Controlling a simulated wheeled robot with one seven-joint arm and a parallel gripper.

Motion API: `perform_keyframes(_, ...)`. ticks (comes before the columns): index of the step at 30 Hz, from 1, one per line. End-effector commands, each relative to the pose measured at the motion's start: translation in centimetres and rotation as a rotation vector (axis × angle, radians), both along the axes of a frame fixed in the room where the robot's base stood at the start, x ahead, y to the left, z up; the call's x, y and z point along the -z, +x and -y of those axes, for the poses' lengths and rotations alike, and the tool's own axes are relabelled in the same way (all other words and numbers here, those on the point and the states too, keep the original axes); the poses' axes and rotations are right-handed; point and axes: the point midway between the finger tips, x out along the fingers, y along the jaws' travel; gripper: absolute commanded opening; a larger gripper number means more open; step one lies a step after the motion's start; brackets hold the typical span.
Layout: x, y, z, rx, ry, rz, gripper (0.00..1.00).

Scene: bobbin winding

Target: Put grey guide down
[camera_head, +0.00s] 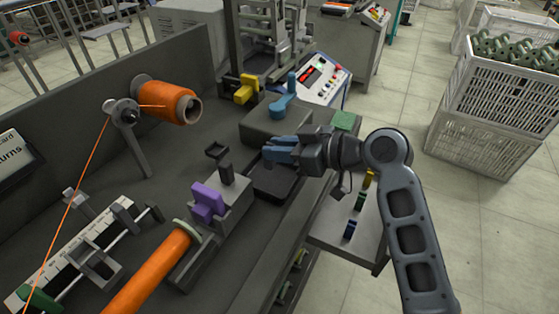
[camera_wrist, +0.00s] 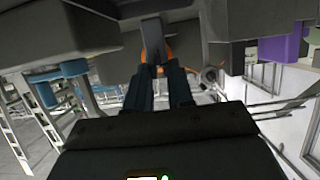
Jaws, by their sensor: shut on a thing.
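My gripper (camera_head: 270,150), with blue fingers, points left over the bench, above a dark tray (camera_head: 276,186). In the wrist view my gripper (camera_wrist: 162,68) is shut on a narrow grey piece, which I take to be the grey guide (camera_wrist: 151,40). In the head view I cannot make the held piece out clearly at the fingertips. A purple guide (camera_head: 208,203) stands on a grey block to the lower left. A dark grey upright piece (camera_head: 226,172) stands beside it. I cannot tell whether the guide touches anything.
An orange bobbin (camera_head: 168,101) sits at the back left and an orange roll (camera_head: 150,272) at the front. A blue lever (camera_head: 285,104) stands on a grey box behind my gripper. A side shelf (camera_head: 345,238) holds small coloured pieces. White crates (camera_head: 487,128) stand right.

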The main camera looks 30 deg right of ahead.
Motion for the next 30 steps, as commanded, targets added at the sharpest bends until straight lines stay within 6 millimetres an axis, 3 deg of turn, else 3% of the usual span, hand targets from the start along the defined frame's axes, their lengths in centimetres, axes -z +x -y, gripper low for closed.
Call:
perform_keyframes(8, 3.6, -0.1, 0.0, 0.0, 0.001, -0.003, 0.0)
perform_keyframes(20, 4.2, 0.0, 0.0, 0.0, 0.0, -0.001, 0.0)
perform_keyframes(21, 4.0, -0.1, 0.0, 0.0, 0.0, -0.001, 0.26)
perform_keyframes(28, 4.0, 0.0, 0.0, 0.0, 0.0, -0.001, 0.48)
perform_keyframes(30, 4.0, -0.1, 0.1, 0.0, 0.0, -0.001, 0.48)
